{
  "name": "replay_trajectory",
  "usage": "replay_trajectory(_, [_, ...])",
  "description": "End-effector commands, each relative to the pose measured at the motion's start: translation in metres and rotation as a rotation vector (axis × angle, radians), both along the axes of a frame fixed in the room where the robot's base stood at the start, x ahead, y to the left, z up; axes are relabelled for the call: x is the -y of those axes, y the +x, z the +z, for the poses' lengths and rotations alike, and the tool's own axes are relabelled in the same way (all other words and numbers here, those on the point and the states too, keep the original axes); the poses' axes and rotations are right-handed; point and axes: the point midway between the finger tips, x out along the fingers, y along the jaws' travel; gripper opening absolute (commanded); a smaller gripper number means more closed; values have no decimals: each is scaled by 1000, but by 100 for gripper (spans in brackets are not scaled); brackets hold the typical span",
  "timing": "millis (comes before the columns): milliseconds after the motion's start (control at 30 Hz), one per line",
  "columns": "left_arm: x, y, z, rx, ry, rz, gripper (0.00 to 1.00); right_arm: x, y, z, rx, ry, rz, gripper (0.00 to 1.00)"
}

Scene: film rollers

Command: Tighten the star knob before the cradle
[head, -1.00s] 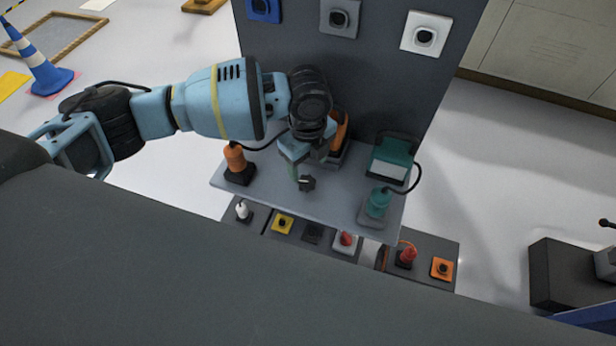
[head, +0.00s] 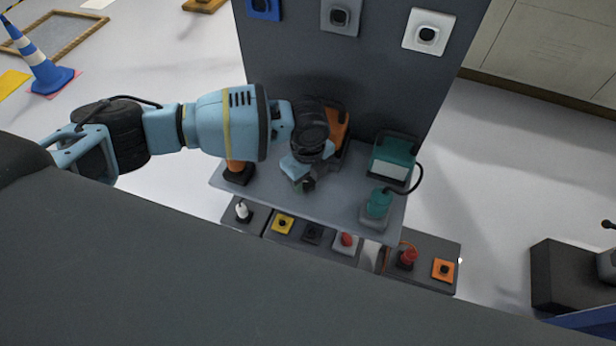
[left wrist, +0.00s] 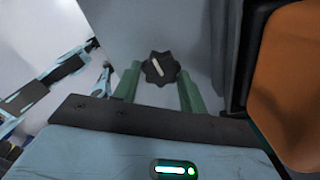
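The star knob (left wrist: 160,68) is black and lobed with a white bar mark, and sits on a grey surface in the left wrist view. In the head view only a small dark part of it (head: 309,184) shows at my left gripper (head: 302,183). In the left wrist view my left gripper (left wrist: 158,80) is open, with one green finger on each side of the knob. I cannot tell whether the fingers touch it. The orange cradle unit (head: 338,123) stands behind the knob, partly hidden by my wrist; its orange side (left wrist: 292,80) fills the right of the wrist view.
A teal unit (head: 394,158) and its corded teal tool (head: 378,204) stand at the right of the grey shelf (head: 345,200). An orange tool (head: 237,172) stands at the left. A dark upright panel (head: 350,75) rises behind. Several buttons, including a yellow one (head: 283,224), lie below the front edge.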

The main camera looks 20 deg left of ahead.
Motion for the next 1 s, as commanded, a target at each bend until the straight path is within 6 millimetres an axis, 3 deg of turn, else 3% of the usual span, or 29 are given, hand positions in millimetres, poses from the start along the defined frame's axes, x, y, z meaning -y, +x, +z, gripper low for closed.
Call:
replay_trajectory(33, [0, 0, 0, 0, 0, 0, 35, 0, 0, 0, 0, 1, -2, 38])
replay_trajectory(167, [0, 0, 0, 0, 0, 0, 18, -1, 0, 0, 0, 1, -2, 38])
replay_trajectory(567, [0, -1, 1, 0, 0, -78, 18, 0, 1, 2, 3, 1, -1, 38])
replay_trajectory(1000, [-1, -2, 1, -1, -1, -442, 18, 2, 3, 6, 10, -4, 5, 38])
